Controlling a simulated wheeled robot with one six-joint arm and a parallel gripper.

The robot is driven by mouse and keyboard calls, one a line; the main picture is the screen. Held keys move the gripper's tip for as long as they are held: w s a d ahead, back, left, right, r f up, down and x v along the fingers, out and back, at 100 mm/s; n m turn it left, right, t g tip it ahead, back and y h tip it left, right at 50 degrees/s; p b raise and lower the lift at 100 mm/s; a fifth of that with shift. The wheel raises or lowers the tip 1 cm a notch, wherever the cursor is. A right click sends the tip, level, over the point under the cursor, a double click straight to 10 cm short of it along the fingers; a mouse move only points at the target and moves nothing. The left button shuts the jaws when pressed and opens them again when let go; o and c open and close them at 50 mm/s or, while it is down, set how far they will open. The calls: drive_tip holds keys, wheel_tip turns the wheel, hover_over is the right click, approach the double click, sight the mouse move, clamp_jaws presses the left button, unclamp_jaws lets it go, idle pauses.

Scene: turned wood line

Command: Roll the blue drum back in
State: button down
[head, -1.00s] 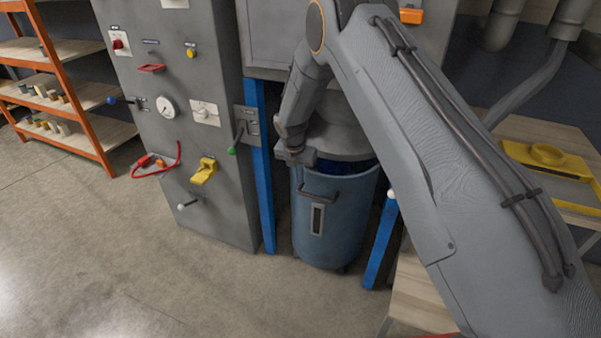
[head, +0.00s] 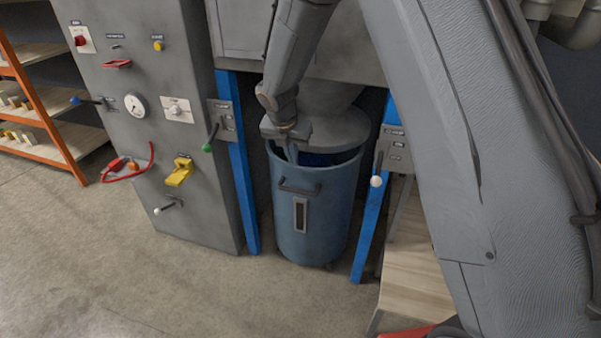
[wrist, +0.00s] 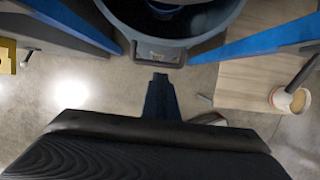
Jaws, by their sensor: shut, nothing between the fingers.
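The blue drum (head: 325,215) stands upright on the floor between two blue posts (head: 238,170), under a grey round lid (head: 335,128). A dark gap shows between lid and rim. A bar handle (head: 299,187) and a slotted plate are on its front. My gripper (head: 291,152) is shut and empty, fingers down at the drum's front rim, above the handle; the head view does not settle whether it touches. In the wrist view, the narrow shut fingers (wrist: 160,95) lie just short of the drum's handle (wrist: 158,55), with a small gap in the picture.
A green-ended lever (head: 207,147) is on the left post and a white-ended lever (head: 376,181) on the right. A grey control cabinet (head: 160,60) stands at left. A wooden bench (head: 415,270) is close on the right. The floor in front of the drum is clear.

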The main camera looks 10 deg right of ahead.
sight(309, 170)
drive_tip(key=shift+t, duration=0.3)
drive_tip(key=w+d+f, duration=0.1)
drive_tip(key=f, duration=0.2)
drive_tip(key=w+d+f+b, duration=0.1)
drive_tip(key=d+f, duration=0.1)
drive_tip(key=f, duration=0.1)
drive_tip(key=w+d+f, duration=0.1)
drive_tip(key=d+f, duration=0.1)
drive_tip(key=f, duration=0.1)
drive_tip(key=shift+f+b, duration=0.2)
drive_tip(key=shift+b, duration=0.1)
drive_tip(key=shift+w+d, duration=0.35)
drive_tip(key=shift+w, duration=0.4)
